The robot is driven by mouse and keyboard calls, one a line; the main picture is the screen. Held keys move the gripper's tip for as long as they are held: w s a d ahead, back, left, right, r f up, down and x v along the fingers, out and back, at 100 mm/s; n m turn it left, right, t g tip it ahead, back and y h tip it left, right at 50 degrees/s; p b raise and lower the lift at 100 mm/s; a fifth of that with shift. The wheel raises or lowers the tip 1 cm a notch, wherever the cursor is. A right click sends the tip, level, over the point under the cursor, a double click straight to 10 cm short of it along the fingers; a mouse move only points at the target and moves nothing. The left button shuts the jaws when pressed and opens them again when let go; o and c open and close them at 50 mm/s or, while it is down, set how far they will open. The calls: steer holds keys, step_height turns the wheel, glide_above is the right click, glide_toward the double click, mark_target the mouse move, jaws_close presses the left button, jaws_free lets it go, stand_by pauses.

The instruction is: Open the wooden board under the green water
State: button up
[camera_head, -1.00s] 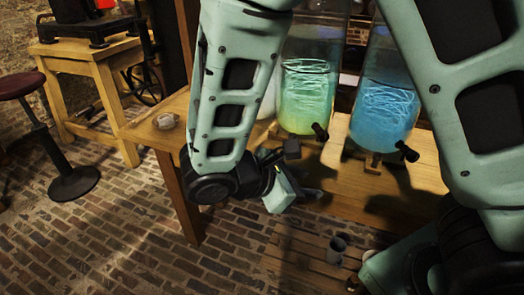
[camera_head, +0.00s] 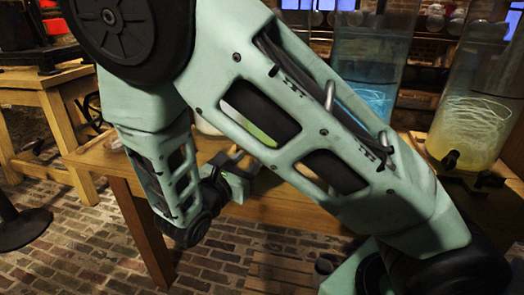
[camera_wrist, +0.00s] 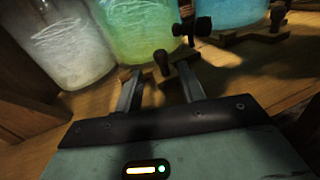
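In the wrist view, the green-water jar (camera_wrist: 140,30) stands just beyond my gripper (camera_wrist: 158,88). A small wooden board (camera_wrist: 183,54) shows at its base, with a dark tap (camera_wrist: 162,62) in front of it. My two fingers are spread apart, with their tips close to the board's front edge; I cannot tell whether they touch it. Nothing shows clearly held between them. In the head view, my gripper (camera_head: 238,168) is low at the table front. My arm hides most of the green jar; a green patch (camera_head: 255,120) shows through an arm opening.
A whitish jar (camera_wrist: 65,45) stands left of the green one, and a blue jar (camera_wrist: 230,12) stands right with its own wooden base (camera_wrist: 240,38). A yellow jar (camera_head: 468,130) stands at far right in the head view. The wooden table (camera_head: 280,208) front is mostly clear.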

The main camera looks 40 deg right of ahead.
steer(key=b+x, duration=0.1)
steer(key=x, duration=0.7)
jaws_close()
